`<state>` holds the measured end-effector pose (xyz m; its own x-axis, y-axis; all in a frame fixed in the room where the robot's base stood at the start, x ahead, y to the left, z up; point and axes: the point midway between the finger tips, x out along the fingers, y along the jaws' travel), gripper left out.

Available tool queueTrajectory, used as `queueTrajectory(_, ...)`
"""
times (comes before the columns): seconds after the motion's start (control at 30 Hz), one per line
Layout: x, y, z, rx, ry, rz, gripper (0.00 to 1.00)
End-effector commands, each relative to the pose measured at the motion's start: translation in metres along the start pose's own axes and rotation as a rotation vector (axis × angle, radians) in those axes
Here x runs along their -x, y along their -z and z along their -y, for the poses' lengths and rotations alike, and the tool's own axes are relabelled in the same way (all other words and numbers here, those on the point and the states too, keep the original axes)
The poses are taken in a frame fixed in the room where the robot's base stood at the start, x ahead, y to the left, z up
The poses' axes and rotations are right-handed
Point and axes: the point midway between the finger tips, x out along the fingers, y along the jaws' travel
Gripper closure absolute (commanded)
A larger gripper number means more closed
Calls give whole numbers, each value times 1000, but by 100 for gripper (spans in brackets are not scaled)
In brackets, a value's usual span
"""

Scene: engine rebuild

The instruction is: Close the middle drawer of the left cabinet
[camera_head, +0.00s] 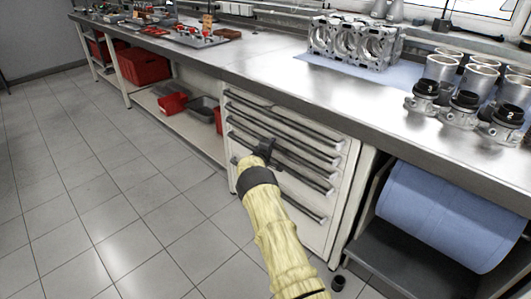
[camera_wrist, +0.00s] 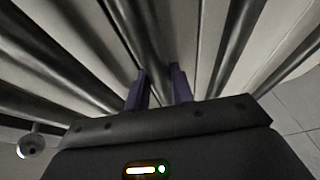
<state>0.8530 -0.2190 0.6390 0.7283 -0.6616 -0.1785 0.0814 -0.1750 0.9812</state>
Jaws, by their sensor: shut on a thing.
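The white drawer cabinet (camera_head: 318,238) stands under the workbench, with several stacked drawers that each carry a long dark bar handle. In the head view my gripper (camera_head: 266,147) is at the front of the cabinet, at a handle around the middle of the stack; it covers part of that handle. In the wrist view my gripper (camera_wrist: 160,88) has one finger on each side of a dark drawer handle (camera_wrist: 152,45) and is shut on it. The drawer fronts look nearly flush, and I cannot tell how far the gripped drawer stands out.
Red bins (camera_head: 145,66) sit at left. A small black cylinder (camera_head: 338,283) is on the floor. The tiled floor at left is clear.

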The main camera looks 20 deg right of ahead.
Motion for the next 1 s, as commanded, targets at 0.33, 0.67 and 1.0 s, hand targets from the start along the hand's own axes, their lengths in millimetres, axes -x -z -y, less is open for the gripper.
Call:
queueTrajectory(0.33, -6, -5, 0, 1, 3, 1, 100)
queueTrajectory(0.67, -6, -5, -1, 0, 2, 2, 55)
queueTrajectory(1.0, 2, -3, -1, 1, 3, 0, 55)
